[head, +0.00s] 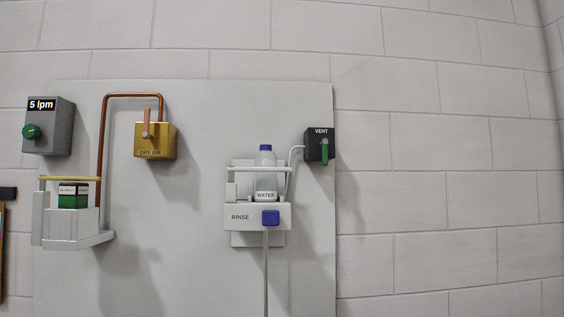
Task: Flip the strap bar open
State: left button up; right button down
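Two bars could be the strap bar, and no label tells which. A yellow bar (85,178) lies level across the top of a small green and dark box (73,198) in a white holder (52,228) at the left. A white bar (240,169) runs level across the clear, blue-capped WATER bottle (265,180) on the RINSE unit (257,216). The bottle stands upright. Whether either bar is latched is too small to tell. Neither of my grippers is in view.
A grey 5 lpm box (60,125) with a green knob, a brass DRY AIR box (157,141) with a copper pipe (100,140), and a VENT box (320,143) with a green lever surround the holders. The block wall at the right is bare.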

aim_at(231, 170)
jog(key=i+j, duration=0.15)
jog(key=i, duration=0.35)
jog(key=i+j, duration=0.1)
jog(key=i, duration=0.4)
jog(key=z, duration=0.05)
